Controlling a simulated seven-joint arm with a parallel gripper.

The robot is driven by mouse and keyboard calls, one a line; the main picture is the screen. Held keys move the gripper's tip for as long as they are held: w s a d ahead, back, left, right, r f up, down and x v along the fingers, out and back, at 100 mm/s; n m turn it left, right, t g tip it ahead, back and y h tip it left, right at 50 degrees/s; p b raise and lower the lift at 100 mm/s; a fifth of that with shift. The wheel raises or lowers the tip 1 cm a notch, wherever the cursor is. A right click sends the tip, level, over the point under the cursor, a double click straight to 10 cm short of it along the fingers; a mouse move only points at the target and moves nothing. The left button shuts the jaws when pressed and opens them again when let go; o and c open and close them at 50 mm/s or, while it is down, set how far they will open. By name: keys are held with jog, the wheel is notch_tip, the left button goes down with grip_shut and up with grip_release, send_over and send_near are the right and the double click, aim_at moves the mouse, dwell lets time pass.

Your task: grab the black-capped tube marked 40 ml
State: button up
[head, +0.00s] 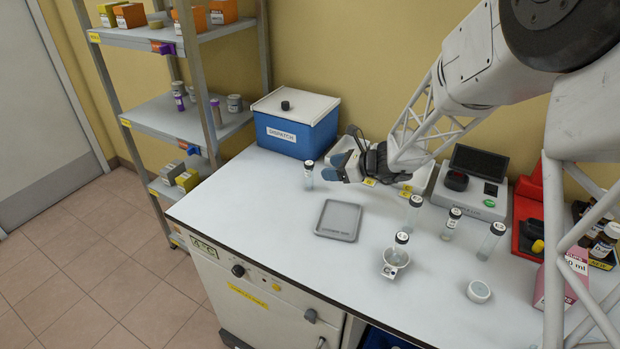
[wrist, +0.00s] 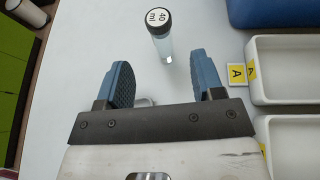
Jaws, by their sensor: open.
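The black-capped tube marked 40 ml (wrist: 161,38) stands upright on the bench, its white cap label readable in the wrist view. In the head view a clear black-capped tube (head: 308,175) stands alone near the blue bin, just left of my gripper (head: 338,170). In the wrist view my gripper (wrist: 157,82) is open, its two blue fingers apart with nothing between them. The tube is just beyond the fingertips, roughly in line with the gap, and not touched.
A blue DISPATCH bin (head: 296,128) stands behind. A grey square tray (head: 339,220) lies in front.

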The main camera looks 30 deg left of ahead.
aim_at(309, 168)
jog(key=shift+a+f, duration=0.15)
jog(key=shift+x, duration=1.3)
jog(key=shift+x, duration=2.6)
jog(key=shift+r, duration=0.2)
jog(key=c, duration=1)
jog(key=shift+r, duration=0.15)
